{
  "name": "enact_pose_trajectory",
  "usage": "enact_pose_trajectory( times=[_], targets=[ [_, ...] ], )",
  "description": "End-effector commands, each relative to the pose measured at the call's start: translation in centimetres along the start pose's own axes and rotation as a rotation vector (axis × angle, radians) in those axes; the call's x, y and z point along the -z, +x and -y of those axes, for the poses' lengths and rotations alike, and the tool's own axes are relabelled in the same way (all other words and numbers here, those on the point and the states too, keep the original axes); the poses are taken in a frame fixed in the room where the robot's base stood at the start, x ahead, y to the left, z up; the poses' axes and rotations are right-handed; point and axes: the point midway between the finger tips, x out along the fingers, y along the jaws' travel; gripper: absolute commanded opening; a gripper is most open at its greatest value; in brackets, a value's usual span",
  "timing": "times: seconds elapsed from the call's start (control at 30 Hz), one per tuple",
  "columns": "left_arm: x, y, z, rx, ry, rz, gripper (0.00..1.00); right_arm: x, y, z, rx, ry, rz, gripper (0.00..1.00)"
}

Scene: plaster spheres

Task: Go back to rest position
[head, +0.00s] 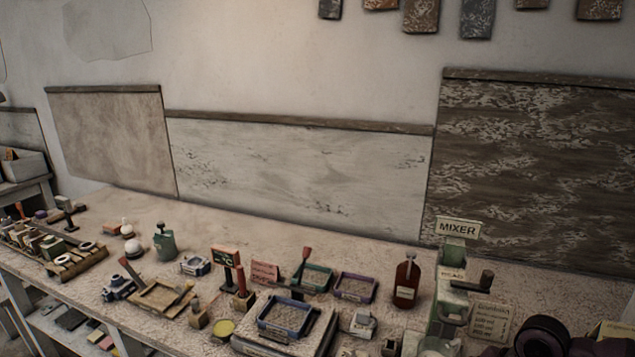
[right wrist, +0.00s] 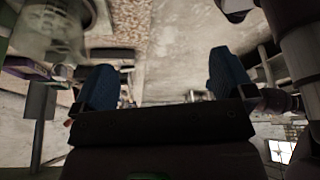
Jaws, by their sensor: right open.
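My right gripper (right wrist: 162,66) shows in the right wrist view with its two blue fingers wide apart. Nothing is held between them. My left gripper is not in view. In the head view, two small white spheres (head: 133,246) stand on the left part of the workbench (head: 215,225), beside a green can (head: 165,242). No gripper fingers can be made out near them.
The bench carries a blue-rimmed tray (head: 313,318), a wooden tray (head: 150,303), a brown bottle (head: 406,281) and a green stand with a MIXER sign (head: 457,229). Wooden racks (head: 75,265) stand at the far left. The strip along the wall is mostly clear.

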Motion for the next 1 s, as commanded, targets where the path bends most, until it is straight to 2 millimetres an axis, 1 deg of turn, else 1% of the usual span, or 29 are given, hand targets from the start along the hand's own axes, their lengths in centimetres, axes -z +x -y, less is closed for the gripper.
enact_pose_trajectory(
  times=[0.03,0.2,0.3,0.43,0.53,0.67,0.8,1.0],
  targets=[
    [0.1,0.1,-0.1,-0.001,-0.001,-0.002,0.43,0.7,1.2,1.1,-0.002,0.021,-0.007,1.00],
    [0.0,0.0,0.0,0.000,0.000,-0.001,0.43,2.5,4.3,4.4,-0.052,0.140,-0.008,1.00],
    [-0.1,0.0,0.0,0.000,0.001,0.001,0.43,3.5,5.6,6.3,-0.097,0.242,-0.008,1.00],
    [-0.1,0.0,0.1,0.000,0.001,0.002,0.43,4.4,6.5,8.5,-0.168,0.401,-0.006,1.00],
    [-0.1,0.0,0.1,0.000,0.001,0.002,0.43,4.8,6.6,10.0,-0.231,0.544,-0.001,1.00],
    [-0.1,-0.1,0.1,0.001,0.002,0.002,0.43,4.5,6.2,11.9,-0.316,0.752,0.013,1.00],
    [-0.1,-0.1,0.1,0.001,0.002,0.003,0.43,3.7,5.4,13.7,-0.397,0.952,0.038,1.00],
    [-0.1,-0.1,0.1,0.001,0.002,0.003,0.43,2.4,4.2,15.9,-0.487,1.179,0.076,1.00]
  ],
)
